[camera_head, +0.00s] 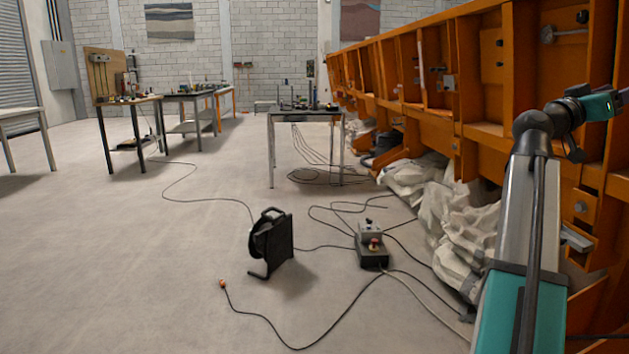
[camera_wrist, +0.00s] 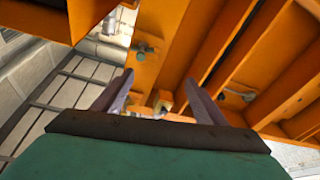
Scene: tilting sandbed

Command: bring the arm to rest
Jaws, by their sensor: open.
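My gripper (camera_wrist: 162,90) is open, its two grey fingers spread apart in the wrist view. No object is held between them. Behind the fingertips is the orange steel frame (camera_wrist: 150,65) of the sandbed, with bolts on it. I cannot tell how far it is from the fingers. In the head view my grey and teal arm rises along the right side and bends at a dark joint toward the right edge. The fingers cannot be made out clearly there.
The orange frame (camera_head: 480,75) runs along the right, close to my arm. White sacks (camera_head: 460,215) lie at its foot. A cable reel (camera_head: 272,243), a control box (camera_head: 371,250) and loose cables lie on the floor. Tables stand farther back.

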